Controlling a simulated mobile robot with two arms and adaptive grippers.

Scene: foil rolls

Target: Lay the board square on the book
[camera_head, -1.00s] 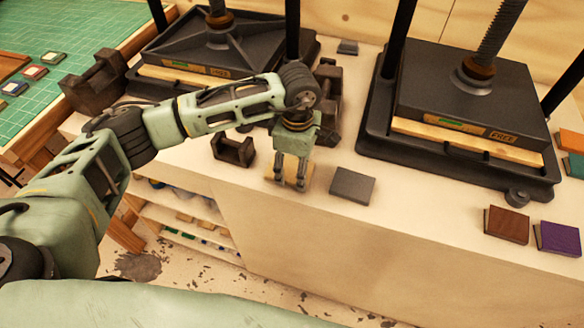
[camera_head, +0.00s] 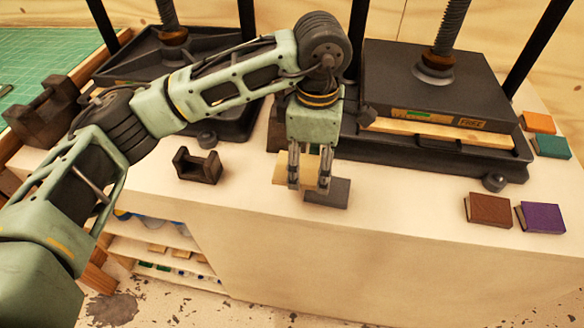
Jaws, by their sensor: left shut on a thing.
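The board (camera_head: 281,170) is a small pale wooden piece, held between the fingers of my left gripper (camera_head: 309,186). The left gripper points down and is shut on it. A grey book (camera_head: 340,192) lies flat on the pale bench top, below and slightly right of the board. The fingers and the board overlap the book's left part in the picture. I cannot tell how large the gap between board and book is. The board's right part is partly hidden by the fingers. My right gripper is not in view.
A black press (camera_head: 440,85) stands close behind, another press (camera_head: 180,75) at the left. A dark cradle-like block (camera_head: 198,167) is left of the gripper. Brown (camera_head: 489,210), purple (camera_head: 541,217), orange (camera_head: 537,122) and green (camera_head: 551,145) books lie at right. The bench front is clear.

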